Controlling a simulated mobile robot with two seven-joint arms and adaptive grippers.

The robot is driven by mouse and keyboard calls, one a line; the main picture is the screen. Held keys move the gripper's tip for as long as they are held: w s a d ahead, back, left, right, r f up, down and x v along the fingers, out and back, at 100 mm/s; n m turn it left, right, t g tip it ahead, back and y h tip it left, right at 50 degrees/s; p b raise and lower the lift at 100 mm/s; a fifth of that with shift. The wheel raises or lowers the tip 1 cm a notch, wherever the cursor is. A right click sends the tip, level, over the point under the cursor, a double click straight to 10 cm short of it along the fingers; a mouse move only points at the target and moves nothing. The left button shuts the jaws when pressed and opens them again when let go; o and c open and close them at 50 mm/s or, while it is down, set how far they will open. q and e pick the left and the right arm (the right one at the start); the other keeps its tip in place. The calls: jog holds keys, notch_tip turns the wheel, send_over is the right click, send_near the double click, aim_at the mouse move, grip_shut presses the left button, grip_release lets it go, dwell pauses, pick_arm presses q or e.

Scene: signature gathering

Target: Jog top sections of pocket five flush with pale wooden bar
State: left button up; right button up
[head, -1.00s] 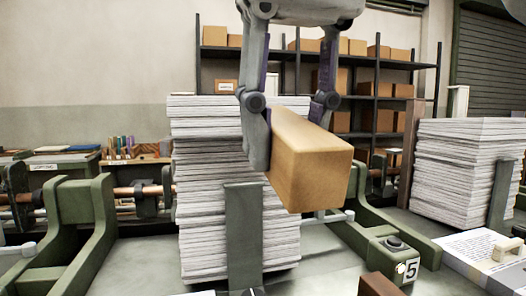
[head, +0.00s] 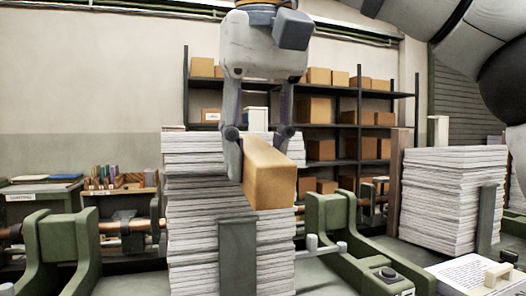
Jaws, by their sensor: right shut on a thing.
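My right gripper (head: 262,145) is shut on the pale wooden bar (head: 270,190), one finger on each side. The bar is held level, its square end towards me, against the upper front of the tall paper stack (head: 190,222) in the view; I cannot tell whether it touches. The top sections (head: 192,146) of this stack stick out a little to the left of the sheets below, and the edges are uneven. The bar and gripper hide part of the stack's upper right. A grey-green upright plate (head: 237,258) stands before the stack. My left gripper is out of view.
A second paper stack (head: 455,200) stands to the right behind its own upright. A green block with a black button (head: 387,274) and a printed sheet with a pale handle (head: 490,275) lie at front right. Shelves with boxes (head: 313,110) stand behind.

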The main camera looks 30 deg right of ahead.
aim_at(248, 139)
jog(key=shift+w, duration=0.15)
jog(key=shift+w+d, duration=0.25)
jog(key=shift+w, duration=0.65)
jog(key=shift+w+d, duration=0.2)
jog(key=shift+w, duration=0.65)
jog(key=shift+s+a+r, duration=0.25)
jog(key=shift+s+r, duration=0.1)
jog(key=shift+s, duration=0.65)
jog(key=shift+s+a+r, duration=0.2)
jog(key=shift+s+r, duration=0.1)
jog(key=shift+s, duration=0.65)
jog(key=shift+s+a+r, duration=0.25)
jog(key=shift+s+r, duration=0.1)
jog(key=shift+s, duration=0.65)
